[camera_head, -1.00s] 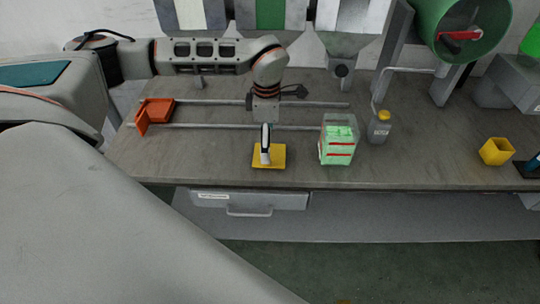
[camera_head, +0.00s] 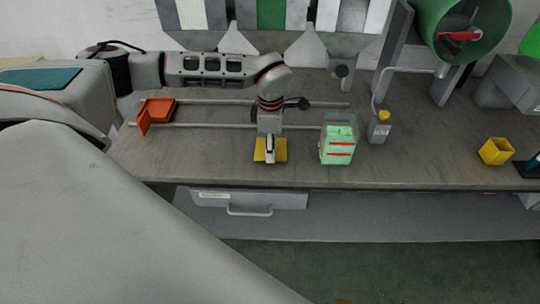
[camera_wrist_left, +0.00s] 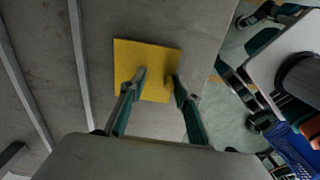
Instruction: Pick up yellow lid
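The yellow lid (camera_head: 282,150) is a flat square plate on the grey workbench, near its front edge. It also shows in the left wrist view (camera_wrist_left: 126,55). My left gripper (camera_head: 270,158) is right over the lid and hides its middle. In the left wrist view the two fingers of my left gripper (camera_wrist_left: 159,77) stand apart, with their tips over the near part of the lid and yellow surface between them. The gripper is open. I cannot tell whether the tips touch the lid. My right gripper is not in view.
A clear box with green contents (camera_head: 338,143) stands right of the lid. A bottle with a yellow cap (camera_head: 379,130) is behind it. A yellow cup (camera_head: 496,151) is farther right. Metal rails (camera_head: 205,125) and an orange bracket (camera_head: 155,113) lie back left. A drawer (camera_head: 249,200) is below.

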